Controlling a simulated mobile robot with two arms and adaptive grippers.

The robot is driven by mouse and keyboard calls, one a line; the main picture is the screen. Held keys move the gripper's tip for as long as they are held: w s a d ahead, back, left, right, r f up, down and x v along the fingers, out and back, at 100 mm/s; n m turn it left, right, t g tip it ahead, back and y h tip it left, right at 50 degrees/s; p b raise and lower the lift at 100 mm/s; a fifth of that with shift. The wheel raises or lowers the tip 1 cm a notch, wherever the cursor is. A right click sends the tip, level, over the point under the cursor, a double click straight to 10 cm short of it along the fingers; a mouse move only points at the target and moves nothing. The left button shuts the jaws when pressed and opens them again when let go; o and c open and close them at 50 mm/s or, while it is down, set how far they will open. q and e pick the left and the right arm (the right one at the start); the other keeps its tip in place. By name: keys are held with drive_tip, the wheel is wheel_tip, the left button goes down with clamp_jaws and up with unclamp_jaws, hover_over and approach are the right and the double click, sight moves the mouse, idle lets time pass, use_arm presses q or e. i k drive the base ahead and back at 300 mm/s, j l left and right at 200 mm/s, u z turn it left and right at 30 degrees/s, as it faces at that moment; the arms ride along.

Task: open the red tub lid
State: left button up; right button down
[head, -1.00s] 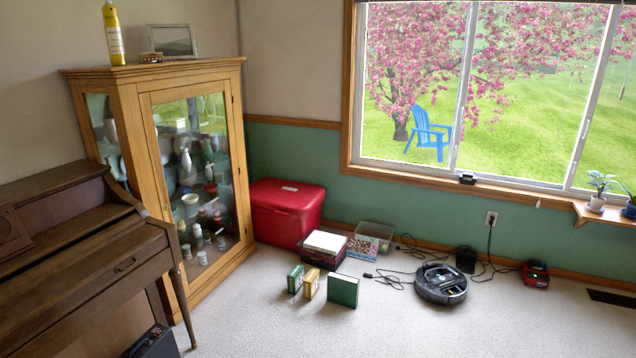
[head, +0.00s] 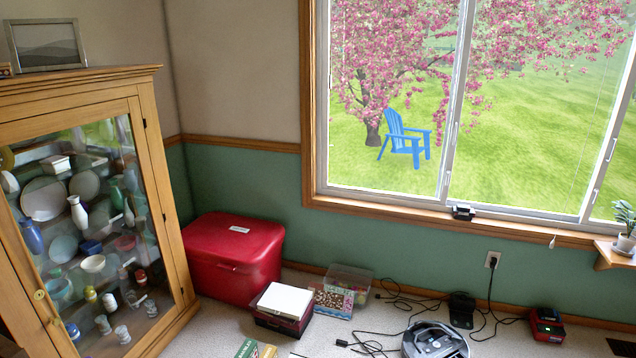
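The red tub (head: 225,280) stands on the carpet in the corner, between the glass cabinet and the green wall under the window. Its red lid (head: 230,241) is shut on top and has a small pale label (head: 239,229). The tub's lower left part is close to the cabinet's edge. Neither of my grippers shows in the head view.
The wooden glass-door cabinet (head: 160,190) stands left of the tub. A dark red box with a white top (head: 284,300) and a clear bin (head: 348,280) are on the floor at its right. A robot vacuum (head: 435,342), cables and book tops lie nearer.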

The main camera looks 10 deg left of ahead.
sight(233, 241)
drive_tip(key=i+j+u, duration=0.2)
drive_tip(key=i+u, duration=0.8)
drive_tip(key=i+l+u, duration=0.25)
drive_tip(key=i+u, duration=0.2)
drive_tip(key=i, duration=0.15)
